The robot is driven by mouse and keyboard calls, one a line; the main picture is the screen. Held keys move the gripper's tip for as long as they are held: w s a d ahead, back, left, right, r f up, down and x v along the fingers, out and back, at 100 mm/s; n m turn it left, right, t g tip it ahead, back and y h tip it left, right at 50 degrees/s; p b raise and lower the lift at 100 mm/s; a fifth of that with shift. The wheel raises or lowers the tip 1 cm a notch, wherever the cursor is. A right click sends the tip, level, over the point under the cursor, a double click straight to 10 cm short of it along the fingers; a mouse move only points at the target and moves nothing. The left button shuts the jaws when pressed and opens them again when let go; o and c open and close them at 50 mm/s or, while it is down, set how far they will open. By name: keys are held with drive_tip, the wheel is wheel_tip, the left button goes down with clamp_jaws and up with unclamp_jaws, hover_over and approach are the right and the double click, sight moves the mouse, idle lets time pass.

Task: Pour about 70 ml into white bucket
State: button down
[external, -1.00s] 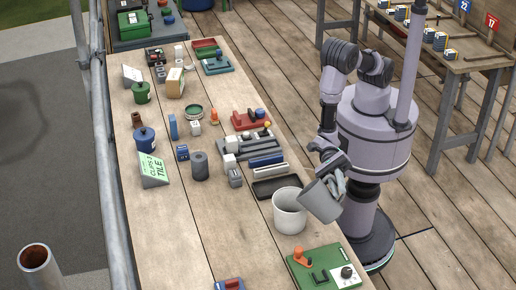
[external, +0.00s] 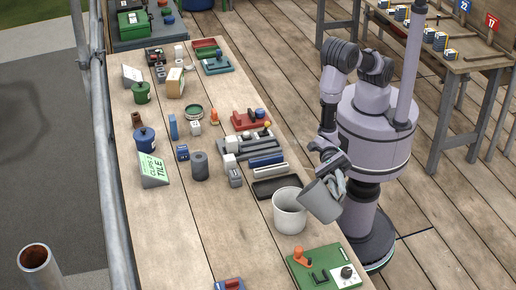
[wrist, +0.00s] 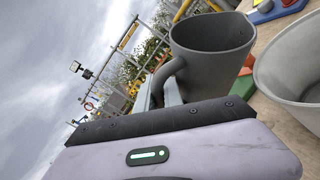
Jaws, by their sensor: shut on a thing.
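The white bucket (external: 289,216) stands upright on the bench near its right edge. My gripper (external: 333,180) is shut on the handle of a grey jug (external: 321,201), just right of the bucket. The jug is tilted toward the bucket, its rim close to the bucket's rim. In the wrist view the grey jug (wrist: 212,68) shows with its handle toward my gripper (wrist: 168,88), and part of the bucket (wrist: 292,70) is at the right. I see no stream between them, and the liquid level in either is not visible.
A green board (external: 325,268) with an orange part and a dial lies in front of the bucket. A dark tray (external: 275,187) lies behind it. Several blocks and tools crowd the bench further back. The bench (external: 190,235) left of the bucket is clear.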

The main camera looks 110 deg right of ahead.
drive_tip(key=s+a+f+n+h+p, duration=0.3)
drive_tip(key=a+f+n+h+p, duration=0.1)
drive_tip(key=f, duration=0.4)
drive_tip(key=n+h+p, duration=0.1)
drive_tip(key=n, duration=0.1)
drive_tip(key=shift+s+a+f+n+h, duration=0.2)
drive_tip(key=shift+s+a+n+h, duration=0.05)
drive_tip(key=shift+s+n+h, duration=0.15)
drive_tip(key=shift+t, duration=0.3)
idle(1.2)
